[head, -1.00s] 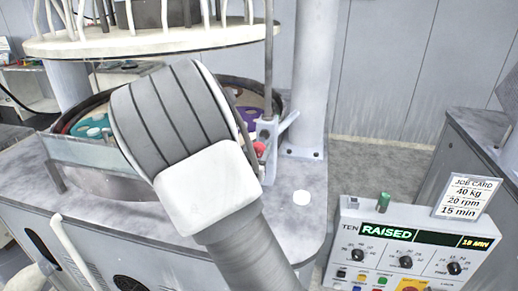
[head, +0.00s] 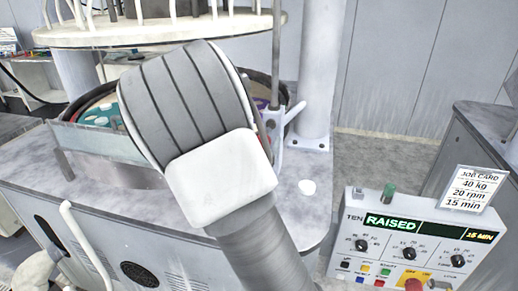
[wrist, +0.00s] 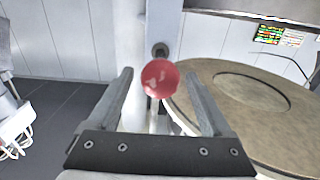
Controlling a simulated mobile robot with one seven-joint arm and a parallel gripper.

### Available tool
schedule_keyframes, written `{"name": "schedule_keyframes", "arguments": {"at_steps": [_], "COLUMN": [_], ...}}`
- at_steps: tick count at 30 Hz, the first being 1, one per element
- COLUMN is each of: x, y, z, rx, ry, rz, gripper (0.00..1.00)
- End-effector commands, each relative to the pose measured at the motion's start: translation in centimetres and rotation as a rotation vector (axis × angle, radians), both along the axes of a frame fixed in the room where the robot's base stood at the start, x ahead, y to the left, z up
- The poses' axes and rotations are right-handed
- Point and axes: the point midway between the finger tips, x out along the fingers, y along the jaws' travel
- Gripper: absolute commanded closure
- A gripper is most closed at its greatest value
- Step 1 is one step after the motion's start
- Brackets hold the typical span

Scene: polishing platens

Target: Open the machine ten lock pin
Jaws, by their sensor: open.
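The lock pin shows as a round red knob (wrist: 160,78) in the wrist view, on a pale bracket beside the column. My gripper (wrist: 159,73) is open, with one finger to each side of the knob in the picture. I cannot tell whether the knob is in depth between the fingertips or beyond them. In the head view my arm hides the gripper and nearly all of the knob. The bracket (head: 290,118) shows just right of my arm. Machine ten's panel (head: 365,268) reads "TEN RAISED" and "15 MIN".
The raised upper plate (head: 150,36) hangs over the platen bowl (head: 85,148), with a thin rod (head: 276,50) beside it. A thick column (head: 315,80) stands behind the bracket. A job card (head: 468,188) reads 40 kg, 20 rpm, 15 min. A grey cabinet (head: 480,135) stands at right.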

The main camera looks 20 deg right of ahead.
Motion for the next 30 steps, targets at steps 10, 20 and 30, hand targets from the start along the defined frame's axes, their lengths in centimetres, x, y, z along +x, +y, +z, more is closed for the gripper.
{"name": "schedule_keyframes", "arguments": {"at_steps": [10,20,30], "x": [-4.9,-9.9,-11.0], "y": [3.5,6.9,7.8], "z": [-0.1,-0.5,-0.4], "rx": [0.003,0.002,0.001], "ry": [0.001,-0.007,-0.009], "rz": [0.006,0.001,0.001], "gripper": [0.17,0.17,0.17]}}
